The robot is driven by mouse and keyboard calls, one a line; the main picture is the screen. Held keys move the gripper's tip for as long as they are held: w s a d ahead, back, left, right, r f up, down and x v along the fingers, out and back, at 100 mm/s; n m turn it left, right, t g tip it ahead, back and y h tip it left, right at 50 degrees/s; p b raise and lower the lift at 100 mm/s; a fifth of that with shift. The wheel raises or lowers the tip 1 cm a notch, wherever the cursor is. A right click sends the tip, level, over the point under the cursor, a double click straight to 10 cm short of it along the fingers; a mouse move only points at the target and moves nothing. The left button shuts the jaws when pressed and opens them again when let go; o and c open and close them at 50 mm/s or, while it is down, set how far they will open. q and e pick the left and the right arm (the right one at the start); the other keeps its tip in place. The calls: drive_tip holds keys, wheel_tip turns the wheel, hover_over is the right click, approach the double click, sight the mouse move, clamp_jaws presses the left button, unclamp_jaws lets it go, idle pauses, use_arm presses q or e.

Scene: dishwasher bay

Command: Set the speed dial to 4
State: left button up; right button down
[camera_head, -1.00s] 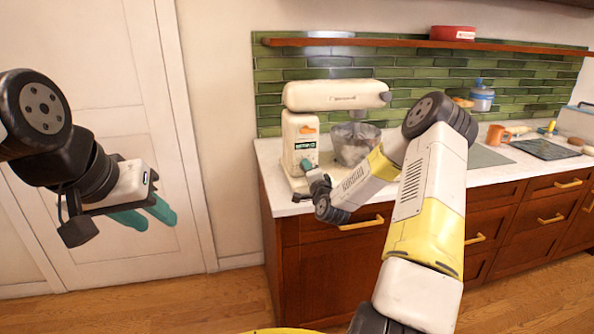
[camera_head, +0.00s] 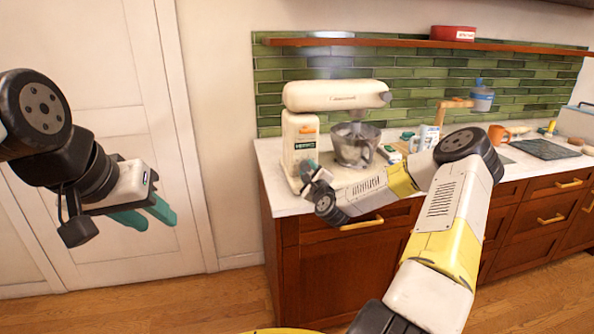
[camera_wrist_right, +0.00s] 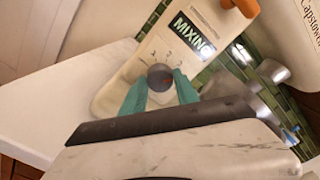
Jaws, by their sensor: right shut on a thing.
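A cream stand mixer (camera_head: 300,135) with a metal bowl (camera_head: 352,152) stands at the counter's left end. In the right wrist view, its panel reads "MIXING" (camera_wrist_right: 193,34) and carries a round dark grey speed dial (camera_wrist_right: 159,74) with a small red mark. Small numerals lie above the dial; which one the mark points to is too small to tell. My right gripper (camera_wrist_right: 161,86) is shut on the dial, one teal finger on each side. In the head view, my right gripper (camera_head: 309,170) is at the mixer's lower front. My left gripper (camera_head: 156,218) is open and empty before the door.
The white counter (camera_head: 285,203) extends right, with a blue-capped jar (camera_head: 482,100), an orange mug (camera_head: 498,135) and a dark board (camera_head: 545,149). An orange knob (camera_wrist_right: 240,7) sits on the mixer above the panel. The floor and door area at left are clear.

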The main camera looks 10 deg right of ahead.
drive_tip(key=shift+f+m, duration=0.1)
drive_tip(key=shift+m, duration=1.5)
drive_tip(key=c, duration=0.9)
unclamp_jaws()
drive_tip(key=s, duration=0.8)
drive_tip(key=shift+d, duration=0.15)
